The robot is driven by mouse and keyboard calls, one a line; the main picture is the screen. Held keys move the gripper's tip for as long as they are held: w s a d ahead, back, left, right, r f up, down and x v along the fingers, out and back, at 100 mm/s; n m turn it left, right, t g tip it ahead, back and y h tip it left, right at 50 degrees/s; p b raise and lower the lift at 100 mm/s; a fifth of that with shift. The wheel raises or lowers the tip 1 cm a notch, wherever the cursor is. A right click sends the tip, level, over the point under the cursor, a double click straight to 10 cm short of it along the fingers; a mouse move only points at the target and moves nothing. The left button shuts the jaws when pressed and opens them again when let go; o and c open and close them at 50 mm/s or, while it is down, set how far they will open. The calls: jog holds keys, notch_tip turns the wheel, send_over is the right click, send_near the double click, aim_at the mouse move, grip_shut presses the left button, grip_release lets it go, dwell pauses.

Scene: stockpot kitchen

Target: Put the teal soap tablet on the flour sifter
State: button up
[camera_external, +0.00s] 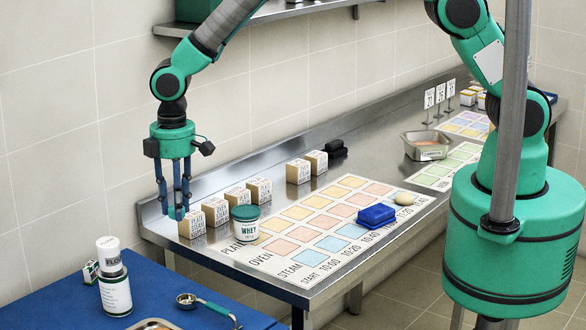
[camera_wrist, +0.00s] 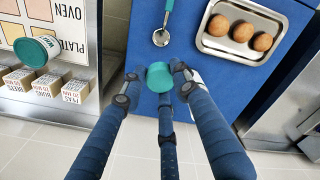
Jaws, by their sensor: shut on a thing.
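My gripper (camera_external: 176,207) is shut on the teal soap tablet (camera_wrist: 160,76), a round disc held between its fingertips in the wrist view. In the external view the tablet (camera_external: 176,213) is a small teal patch at the fingertips, above the steel counter's left end. One may be the flour sifter, but I cannot tell. A white thing (camera_wrist: 197,77) is partly hidden behind my right finger in the wrist view.
A teal-lidded WHEY tin (camera_external: 246,228), several labelled boxes (camera_external: 215,211) and a blue container (camera_external: 377,216) stand on the steel counter.

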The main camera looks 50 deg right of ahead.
jog(key=a, duration=0.1)
jog(key=s+a, duration=0.1)
jog(key=a, duration=0.1)
jog(key=shift+s+r+n, duration=0.25)
jog(key=shift+s+n, duration=0.1)
jog(key=shift+n, duration=0.05)
jog(key=p, duration=0.3)
send_over(108, 241)
jog(key=shift+s+d+f, duration=0.1)
jog(key=shift+s+f, duration=0.15)
jog(key=shift+f, duration=0.5)
jog(key=shift+w, duration=0.1)
jog(key=shift+w+a+f, duration=0.15)
jog(key=shift+a, duration=0.05)
jog(key=shift+f+p, duration=0.55)
jog(key=shift+f, duration=1.05)
jog(key=shift+f, duration=0.1)
